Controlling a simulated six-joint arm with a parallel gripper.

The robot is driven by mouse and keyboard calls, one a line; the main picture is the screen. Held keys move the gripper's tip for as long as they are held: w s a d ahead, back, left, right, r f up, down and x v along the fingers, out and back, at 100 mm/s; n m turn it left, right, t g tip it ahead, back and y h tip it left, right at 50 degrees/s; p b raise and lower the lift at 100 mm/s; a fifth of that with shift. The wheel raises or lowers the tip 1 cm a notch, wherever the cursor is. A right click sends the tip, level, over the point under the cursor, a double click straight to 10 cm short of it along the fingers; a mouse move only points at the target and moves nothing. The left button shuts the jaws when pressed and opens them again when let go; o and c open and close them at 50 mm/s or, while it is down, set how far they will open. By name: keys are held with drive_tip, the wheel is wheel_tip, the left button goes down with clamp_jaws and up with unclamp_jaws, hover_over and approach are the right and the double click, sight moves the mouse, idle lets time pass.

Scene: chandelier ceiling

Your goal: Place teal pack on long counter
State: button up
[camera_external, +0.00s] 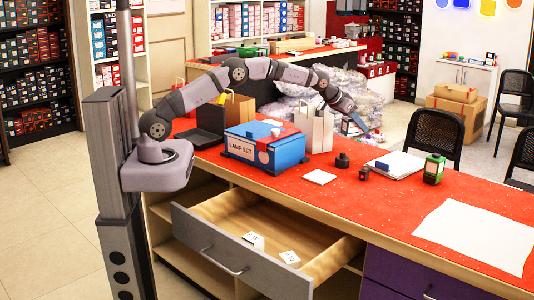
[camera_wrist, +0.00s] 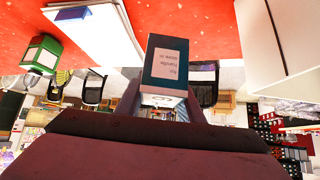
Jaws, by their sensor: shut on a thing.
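The teal pack (camera_wrist: 168,68) is a small dark teal box with a pale printed label, in the middle of the wrist view. My gripper (camera_external: 362,124) is shut on it, and the pack's near end lies between the fingers. In the external view my gripper is at the far side of the long counter (camera_external: 400,222), beyond the white bag; the pack is too small there to make out clearly. The counter has a red top, and it also shows in the wrist view (camera_wrist: 200,20). I cannot tell the pack's exact height above it.
A white paper bag (camera_external: 319,131), a blue lamp-set box (camera_external: 262,148), dark small jars (camera_external: 342,160), a white board (camera_external: 405,166) with a blue item and a green lantern-like item (camera_external: 434,169) stand on the counter. A drawer (camera_external: 265,245) is open in front. Bare red top lies front-centre.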

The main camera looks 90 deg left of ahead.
drive_tip(key=shift+f+p, duration=1.15)
drive_tip(key=shift+f, duration=3.8)
drive_tip(key=shift+f, duration=0.1)
drive_tip(key=shift+f, duration=0.15)
drive_tip(key=o, duration=1.2)
drive_tip(key=shift+c, duration=0.2)
drive_tip(key=shift+r, duration=0.3)
drive_tip(key=b+v, duration=0.2)
drive_tip(key=v, duration=1)
drive_tip(key=shift+b, duration=0.4)
drive_tip(key=shift+d, duration=0.1)
